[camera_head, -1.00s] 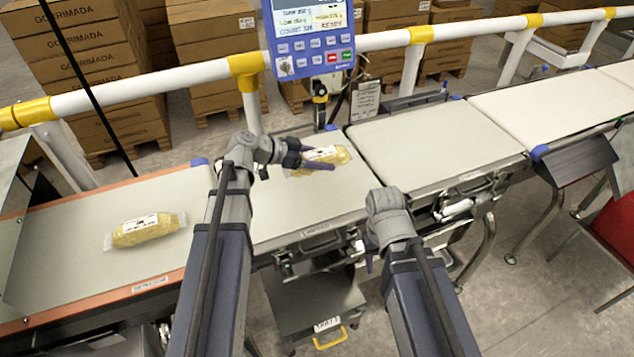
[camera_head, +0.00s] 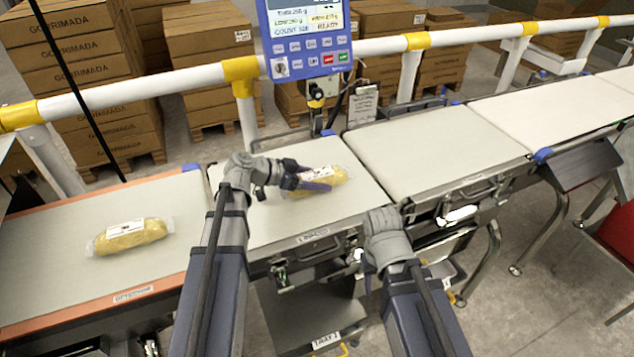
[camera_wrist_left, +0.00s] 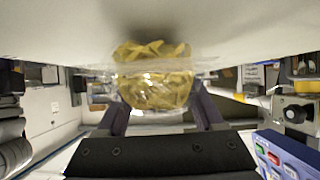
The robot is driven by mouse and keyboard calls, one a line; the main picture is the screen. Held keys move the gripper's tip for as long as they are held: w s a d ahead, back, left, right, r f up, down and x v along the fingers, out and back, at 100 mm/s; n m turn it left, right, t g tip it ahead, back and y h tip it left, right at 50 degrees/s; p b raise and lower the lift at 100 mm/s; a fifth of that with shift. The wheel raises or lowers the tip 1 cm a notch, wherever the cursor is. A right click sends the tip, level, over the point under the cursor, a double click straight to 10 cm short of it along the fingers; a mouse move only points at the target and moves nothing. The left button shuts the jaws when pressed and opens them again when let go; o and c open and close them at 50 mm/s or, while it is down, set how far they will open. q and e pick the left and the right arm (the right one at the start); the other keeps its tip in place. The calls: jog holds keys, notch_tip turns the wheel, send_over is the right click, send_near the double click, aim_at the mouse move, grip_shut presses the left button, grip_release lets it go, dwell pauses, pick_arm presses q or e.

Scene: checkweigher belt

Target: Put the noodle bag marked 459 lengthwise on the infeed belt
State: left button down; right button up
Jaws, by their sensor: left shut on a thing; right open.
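A yellow noodle bag (camera_head: 331,177) with a white label is at the middle belt section (camera_head: 262,222), its long side roughly along the belt. My left gripper (camera_head: 305,179) is shut on this bag from its left end. In the left wrist view the clear-wrapped bag (camera_wrist_left: 155,78) sits between the two fingers, close to a pale surface. Whether it touches the belt is unclear. A second yellow noodle bag (camera_head: 128,238) lies on the orange-edged belt at the left. Label numbers are too small to read. My right gripper (camera_head: 367,268) is open and empty, in front of the belts.
A blue display box (camera_head: 308,45) stands behind the middle belt. Another belt (camera_head: 430,150) continues to the right, beyond a narrow gap. A white rail with yellow joints (camera_head: 385,42) runs behind. A dark tray (camera_head: 318,318) is below in front.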

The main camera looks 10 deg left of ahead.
pick_arm(q)
jog(key=shift+f, duration=0.2)
grip_release()
jog(key=shift+r, duration=0.1)
jog(key=shift+r, duration=0.2)
jog(key=p+v, duration=0.5)
jog(key=v, duration=0.5)
jog(key=shift+s+a+r, duration=0.1)
jog(key=shift+s+a, duration=0.05)
jog(key=shift+p+v, duration=0.35)
jog(key=shift+v, duration=0.4)
